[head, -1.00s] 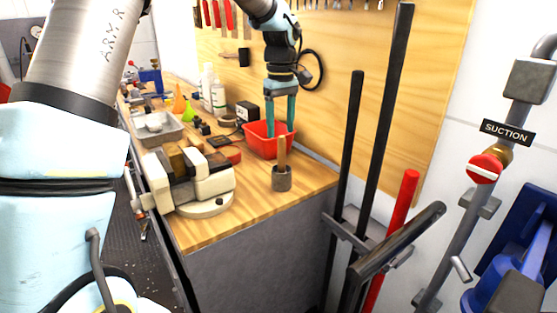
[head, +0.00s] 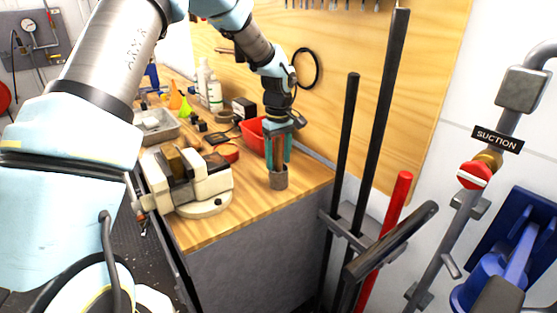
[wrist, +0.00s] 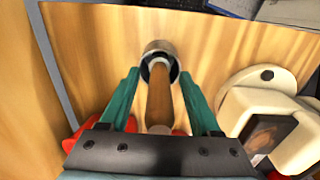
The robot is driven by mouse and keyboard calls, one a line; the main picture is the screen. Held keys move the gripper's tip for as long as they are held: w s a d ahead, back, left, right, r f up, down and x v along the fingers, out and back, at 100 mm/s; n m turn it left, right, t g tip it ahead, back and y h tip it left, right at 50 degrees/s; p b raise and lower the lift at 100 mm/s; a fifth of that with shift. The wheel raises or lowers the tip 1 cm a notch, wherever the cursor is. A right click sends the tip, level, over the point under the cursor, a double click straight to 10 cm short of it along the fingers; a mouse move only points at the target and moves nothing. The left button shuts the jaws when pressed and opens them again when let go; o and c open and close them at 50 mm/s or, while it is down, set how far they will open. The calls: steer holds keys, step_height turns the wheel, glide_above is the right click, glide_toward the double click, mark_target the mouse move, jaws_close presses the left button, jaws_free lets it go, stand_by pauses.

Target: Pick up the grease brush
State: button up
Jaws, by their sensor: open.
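The grease brush stands handle up in a small grey cup (head: 279,181) near the right front of the workbench. Its wooden handle (wrist: 160,98) shows in the wrist view, and its lower end is hidden inside the cup (wrist: 158,48). My gripper (head: 278,163) is open and points down over the cup. In the wrist view its teal fingers (wrist: 160,76) are on either side of the handle, with a visible gap on each side.
A cream vise (head: 190,185) stands left of the cup. A red bin (head: 252,137) is behind my gripper. Bottles (head: 214,94), a metal tray (head: 157,126) and small tools fill the back of the bench. Black and red bars (head: 385,220) stand off the bench's right edge.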

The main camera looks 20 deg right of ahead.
steer(key=shift+f, duration=0.3)
steer(key=shift+c, duration=0.4)
jaws_close()
